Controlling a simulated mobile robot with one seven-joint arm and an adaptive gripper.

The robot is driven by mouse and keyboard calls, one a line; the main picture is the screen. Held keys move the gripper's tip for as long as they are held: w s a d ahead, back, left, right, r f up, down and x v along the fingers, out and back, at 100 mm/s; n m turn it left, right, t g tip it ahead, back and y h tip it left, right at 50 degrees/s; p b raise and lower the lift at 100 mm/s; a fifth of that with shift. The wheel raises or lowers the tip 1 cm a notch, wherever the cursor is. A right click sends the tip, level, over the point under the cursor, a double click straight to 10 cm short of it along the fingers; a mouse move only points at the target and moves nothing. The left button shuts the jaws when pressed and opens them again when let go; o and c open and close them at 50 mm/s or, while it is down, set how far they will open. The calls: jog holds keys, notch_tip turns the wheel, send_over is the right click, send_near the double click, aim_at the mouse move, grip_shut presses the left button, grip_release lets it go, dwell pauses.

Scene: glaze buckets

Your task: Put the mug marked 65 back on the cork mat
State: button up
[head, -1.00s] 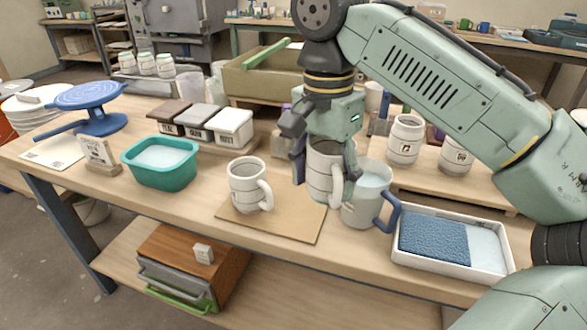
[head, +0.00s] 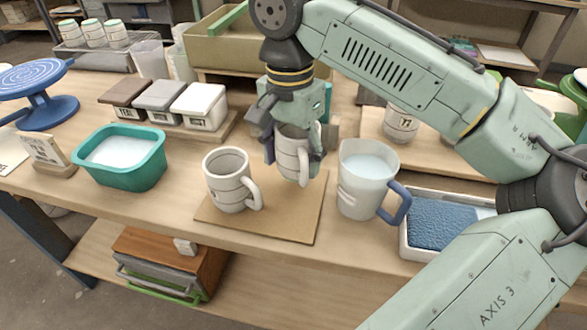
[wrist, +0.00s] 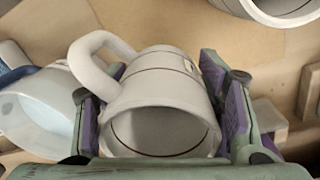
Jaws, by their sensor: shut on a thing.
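My gripper (head: 292,150) is shut on a white mug (head: 291,158) with dark bands. In the wrist view this mug (wrist: 160,108) sits between the purple finger pads, its handle toward the upper left. The held mug is over the back right part of the cork mat (head: 270,222); I cannot tell whether its base touches. A second, similar banded mug (head: 226,182) stands upright at the mat's left side, and part of it shows at the wrist view's upper right (wrist: 272,8). I cannot read the number 65 on either mug.
A pale pitcher with a blue handle (head: 361,190) stands just right of the mat. Right of it is a white tray (head: 412,245) with a blue sponge-like block. A teal tub (head: 125,172) stands to the left, and lidded boxes (head: 198,106) stand behind. The mat's front right is clear.

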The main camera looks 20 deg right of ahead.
aim_at(294, 171)
jog(key=shift+f, duration=1.75)
jog(key=shift+f, duration=0.1)
jog(key=o, duration=1.5)
notch_tip(294, 171, up, 12)
jog(key=shift+w+a, duration=0.15)
jog(key=shift+w, duration=0.1)
jog(key=shift+a, duration=0.1)
